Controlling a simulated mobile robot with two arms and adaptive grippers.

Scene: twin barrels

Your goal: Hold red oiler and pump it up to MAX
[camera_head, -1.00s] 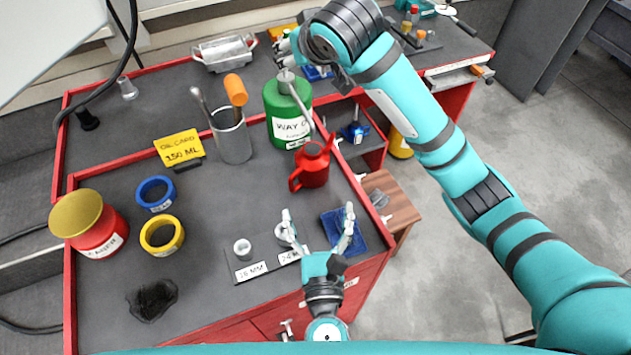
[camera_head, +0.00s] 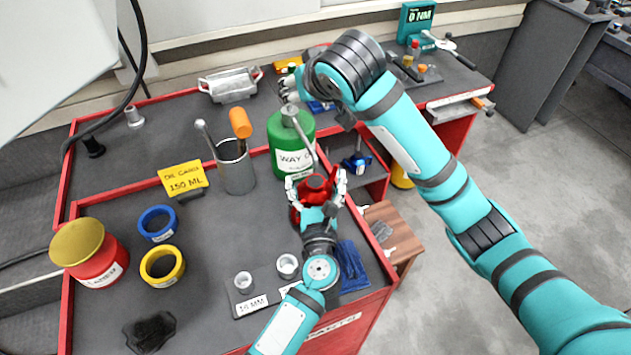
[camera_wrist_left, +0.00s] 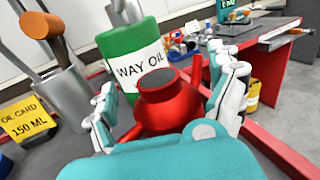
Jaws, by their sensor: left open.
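The red oiler (camera_head: 317,184) stands on the dark bench top in front of the green WAY OIL can (camera_head: 292,150). My left gripper (camera_head: 316,186) is open, with one finger on each side of the oiler. In the left wrist view the oiler (camera_wrist_left: 168,105) sits between the spread fingers, its dark top and a red spout showing. I cannot tell whether the fingers touch it. My right gripper (camera_head: 288,86) is up behind the green can, partly hidden by its own wrist, and its fingers are hard to make out.
A yellow OIL CARD 150 ML sign (camera_head: 183,179) and a metal cup of tools (camera_head: 235,170) stand to the left. The bench's middle left is clear.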

